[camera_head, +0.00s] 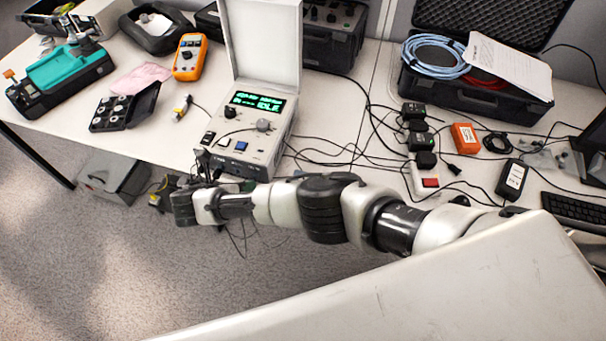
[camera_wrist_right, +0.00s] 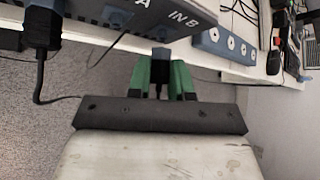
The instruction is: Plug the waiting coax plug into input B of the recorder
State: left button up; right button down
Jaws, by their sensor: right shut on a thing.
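The recorder (camera_head: 246,134) is a pale box with a raised lid and a lit green display, standing at the table's front edge. Its lower front shows in the right wrist view (camera_wrist_right: 85,12), with the marking IN B (camera_wrist_right: 181,18) and part of an A. My right gripper (camera_wrist_right: 161,76) has green fingers shut on a dark coax plug (camera_wrist_right: 160,55), just in front of the panel under IN B. Whether the plug touches or enters the socket cannot be told. In the head view my right gripper (camera_head: 199,180) is at the recorder's front left, its fingertips mostly hidden. My left gripper is not in view.
Another dark plug with a cable (camera_wrist_right: 42,35) is at the panel's left. Loose black cables cross the table right of the recorder. An orange multimeter (camera_head: 189,57) and a black tray (camera_head: 125,107) stand to the left. A grey case (camera_head: 115,176) is on the floor below.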

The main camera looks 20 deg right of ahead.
jog(key=shift+w+d, duration=0.55)
jog(key=shift+w, duration=0.25)
dwell(2.5)
jog(key=shift+s+d+r+m+t+y+p, duration=0.1)
jog(key=shift+m+t+y+p, duration=0.6)
jog(key=shift+p, duration=1.3)
jog(key=shift+s+d+m+y+p, duration=0.1)
jog(key=shift+m+y+p, duration=0.2)
jog(key=shift+y+p, duration=0.45)
dwell(0.5)
jog(key=shift+d+m+t+y+p, duration=0.1)
jog(key=shift+m+t+y+p, duration=0.35)
jog(key=shift+y+p, duration=0.3)
jog(key=shift+s, duration=0.1)
jog(key=shift+m+t+y+p, duration=0.25)
jog(key=shift+t+y+p, duration=0.05)
jog(key=shift+t+y, duration=0.15)
